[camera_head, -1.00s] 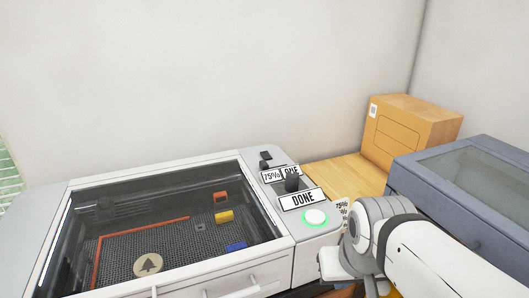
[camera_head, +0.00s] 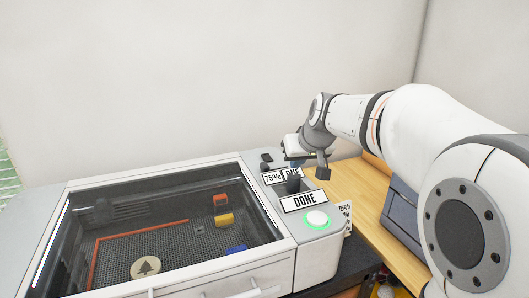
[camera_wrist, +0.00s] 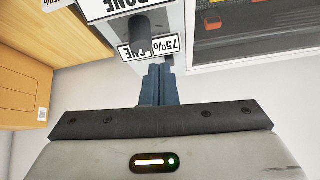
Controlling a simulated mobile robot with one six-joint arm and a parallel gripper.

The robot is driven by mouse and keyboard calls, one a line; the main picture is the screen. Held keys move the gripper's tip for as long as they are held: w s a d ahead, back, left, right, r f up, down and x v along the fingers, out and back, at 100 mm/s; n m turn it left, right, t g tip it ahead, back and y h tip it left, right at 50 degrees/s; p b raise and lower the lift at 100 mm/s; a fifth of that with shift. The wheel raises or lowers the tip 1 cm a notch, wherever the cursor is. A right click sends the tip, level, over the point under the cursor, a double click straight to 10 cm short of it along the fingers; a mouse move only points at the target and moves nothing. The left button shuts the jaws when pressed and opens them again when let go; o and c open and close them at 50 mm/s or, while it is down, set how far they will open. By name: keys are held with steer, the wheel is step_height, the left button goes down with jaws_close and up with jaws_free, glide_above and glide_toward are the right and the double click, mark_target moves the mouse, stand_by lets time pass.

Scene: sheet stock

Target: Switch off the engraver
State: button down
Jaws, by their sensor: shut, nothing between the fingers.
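The engraver (camera_head: 262,185) is a pale machine with a dark glass lid, shut, at the lower left of the head view. Its right-hand panel carries a DONE sign (camera_head: 304,200), a white button (camera_head: 317,219) with a lit green ring, a dark knob (camera_head: 293,184), a 75% label (camera_head: 273,178) and a small black switch-like part (camera_head: 266,157) at the back. My gripper (camera_head: 292,166) is over the rear of this panel, close to the black part. In the wrist view my shut, empty fingers (camera_wrist: 160,70) point toward the 75% label (camera_wrist: 166,46). The black part is hidden there.
Inside the engraver lie a round disc with a tree mark (camera_head: 146,267) and small coloured blocks. A wooden bench top (camera_head: 368,205) is to the right, with a blue-grey case (camera_head: 400,212) partly behind my arm. A cardboard box (camera_wrist: 20,100) shows in the wrist view.

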steer(key=w+a+f+t+b, duration=0.1)
steer(key=w+a, duration=0.1)
steer(key=w, duration=0.8)
steer(key=w+a+n+t+y, duration=0.1)
steer(key=w+a, duration=0.1)
steer(key=w, duration=0.8)
steer(key=shift+w+a+f+t+b, duration=0.15)
steer(key=shift+w+f+t+b, duration=0.1)
steer(key=shift+f+t+b, duration=0.15)
steer(key=p, duration=0.4)
glide_above(266, 158)
steer(key=f, duration=0.6)
steer(key=shift+s, duration=0.25)
step_height(266, 158, down, 3)
steer(key=shift+w+r+y, duration=0.1)
steer(key=shift+r+y, duration=0.05)
steer(key=shift+y, duration=0.15)
steer(key=shift+w+f, duration=0.1)
steer(key=shift+f, duration=0.65)
